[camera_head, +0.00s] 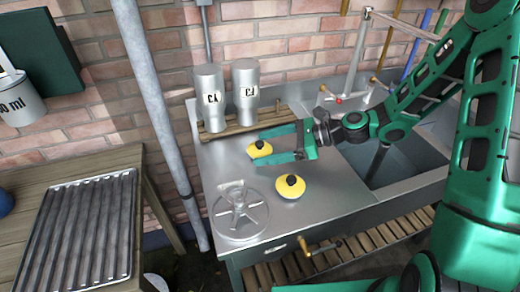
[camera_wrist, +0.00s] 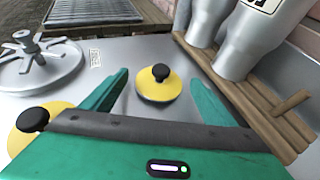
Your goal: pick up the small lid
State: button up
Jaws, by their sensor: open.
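The small lid (camera_head: 259,149) is yellow with a black knob and lies on the metal counter near the wooden rack. It also shows in the wrist view (camera_wrist: 150,90), between and just beyond my fingers. A larger yellow lid (camera_head: 290,188) with a black knob lies nearer the counter's front; it is partly hidden by my gripper in the wrist view (camera_wrist: 27,133). My gripper (camera_head: 274,147) is green, open and empty, with its fingers pointing left toward the small lid. I cannot tell whether a finger touches it.
Two metal canisters (camera_head: 208,98) (camera_head: 245,92) stand on a wooden rack (camera_head: 258,123) behind the small lid. A metal spoked wheel (camera_head: 238,210) lies at the counter's front left. A sink basin (camera_head: 405,160) is at the right. Bare counter lies left of the small lid.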

jog(key=shift+a+f, duration=0.1)
jog(key=shift+a, duration=0.15)
jog(key=c, duration=1.1)
